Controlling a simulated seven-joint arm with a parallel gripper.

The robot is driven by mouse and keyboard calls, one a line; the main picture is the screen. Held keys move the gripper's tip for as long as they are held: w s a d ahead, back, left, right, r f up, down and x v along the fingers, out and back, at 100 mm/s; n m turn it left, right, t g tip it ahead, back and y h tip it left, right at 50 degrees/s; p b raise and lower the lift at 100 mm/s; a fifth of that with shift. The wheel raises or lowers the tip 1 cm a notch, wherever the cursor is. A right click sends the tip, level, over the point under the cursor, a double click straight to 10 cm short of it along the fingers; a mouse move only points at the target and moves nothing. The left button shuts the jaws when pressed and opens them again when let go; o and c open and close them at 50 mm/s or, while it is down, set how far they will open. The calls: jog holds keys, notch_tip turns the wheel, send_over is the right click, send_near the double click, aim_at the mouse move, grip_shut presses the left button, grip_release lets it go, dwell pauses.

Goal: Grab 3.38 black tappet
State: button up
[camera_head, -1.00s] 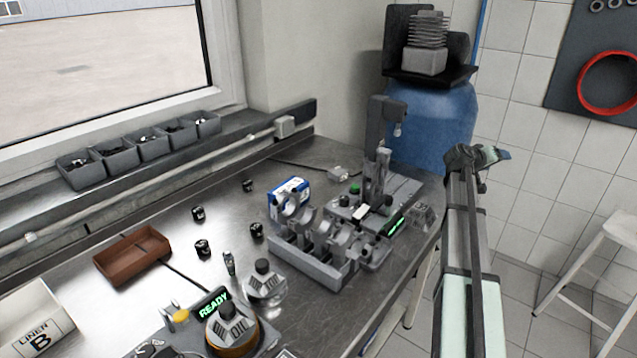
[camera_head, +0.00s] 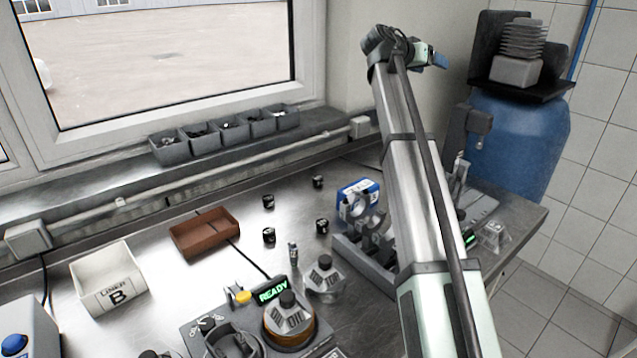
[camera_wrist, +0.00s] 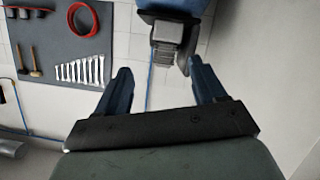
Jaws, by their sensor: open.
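Several small black tappets stand on the steel bench in the head view: one at the back (camera_head: 318,182), one at left (camera_head: 268,201), one at front left (camera_head: 269,236) and one at front right (camera_head: 322,226). Each has pale marks on its side, too small to read, so I cannot tell which is 3.38. My gripper (camera_wrist: 160,82) is open and empty in the wrist view, its two blue fingers apart. In the head view my arm is raised, with its wrist high above the bench and away from the tappets. No tappet shows in the wrist view.
A brown tray (camera_head: 205,249) and white bin marked B (camera_head: 129,297) sit left of the tappets. A device reading READY (camera_head: 273,290) is in front. A grey holder (camera_head: 350,256), partly behind my arm, and a blue-white box (camera_head: 347,190) are at right. Grey bins (camera_head: 171,152) line the sill.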

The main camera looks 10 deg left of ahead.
jog(key=w+a+f+m+g+y, duration=0.2)
jog(key=w+a+f, duration=0.1)
jog(key=a+f, duration=0.55)
jog(key=w+a+f+m+g+y, duration=0.1)
jog(key=w+a+f+y, duration=0.15)
jog(key=a+f, duration=0.6)
jog(key=m+g+y, duration=0.2)
jog(key=g+y, duration=0.1)
jog(key=g, duration=0.1)
send_near(317, 178)
jog(key=shift+h, duration=0.25)
jog(key=x, duration=0.4)
jog(key=shift+w, duration=0.1)
jog(key=shift+x, duration=2.65)
jog(key=shift+a, duration=0.15)
jog(key=c, duration=1.2)
jog(key=shift+o, duration=0.2)
